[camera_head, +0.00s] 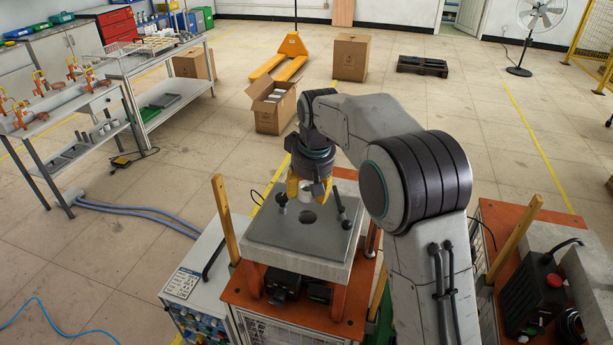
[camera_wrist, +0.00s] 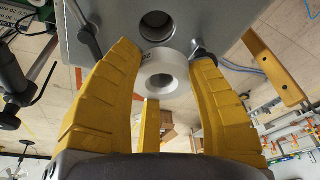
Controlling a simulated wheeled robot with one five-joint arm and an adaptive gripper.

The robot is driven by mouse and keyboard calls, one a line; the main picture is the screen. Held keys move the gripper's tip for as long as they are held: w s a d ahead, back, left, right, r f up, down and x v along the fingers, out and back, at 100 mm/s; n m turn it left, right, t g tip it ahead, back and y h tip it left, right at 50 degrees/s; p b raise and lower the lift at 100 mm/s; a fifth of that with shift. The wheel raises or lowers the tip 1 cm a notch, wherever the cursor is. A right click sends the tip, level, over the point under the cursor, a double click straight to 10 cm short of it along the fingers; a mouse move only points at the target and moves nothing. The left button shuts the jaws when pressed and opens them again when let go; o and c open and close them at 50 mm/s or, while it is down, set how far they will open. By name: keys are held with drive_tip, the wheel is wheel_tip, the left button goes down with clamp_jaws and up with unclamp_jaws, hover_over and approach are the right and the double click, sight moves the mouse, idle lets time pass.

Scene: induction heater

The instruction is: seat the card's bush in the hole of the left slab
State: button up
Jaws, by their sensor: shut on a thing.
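The left slab (camera_head: 290,247) is a thick grey plate on an orange stand, with a round dark hole (camera_head: 308,217) in its top. My gripper (camera_head: 308,192) is over the slab, its yellow fingers shut on a pale ring-shaped bush (camera_head: 305,188). In the wrist view my gripper (camera_wrist: 162,58) has the white bush (camera_wrist: 162,88) between its fingers, with its bore showing. The slab (camera_wrist: 215,18) and its hole (camera_wrist: 157,25) are beyond the bush, which is apart from the hole in the picture. A white printed card (camera_head: 183,282) lies on the control box at left; its text is too small to read.
Black clamp-like posts (camera_head: 342,207) stand on the slab near the hole. Wooden uprights (camera_head: 225,220) rise beside the stand. Another orange stand with a grey slab (camera_head: 545,238) and a black box (camera_head: 535,295) is at right. Open floor lies behind.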

sight(309, 211)
drive_tip(key=shift+w+f, duration=0.1)
drive_tip(key=shift+f, duration=2.7)
drive_tip(key=shift+f+b, duration=0.4)
drive_tip(key=shift+b, duration=0.1)
drive_tip(key=shift+s+d+f+b, duration=0.1)
drive_tip(key=shift+s+f+b, duration=0.1)
drive_tip(key=shift+f+b, duration=0.25)
drive_tip(key=shift+r, duration=0.1)
drive_tip(key=o, duration=1.3)
drive_tip(key=shift+c, duration=0.2)
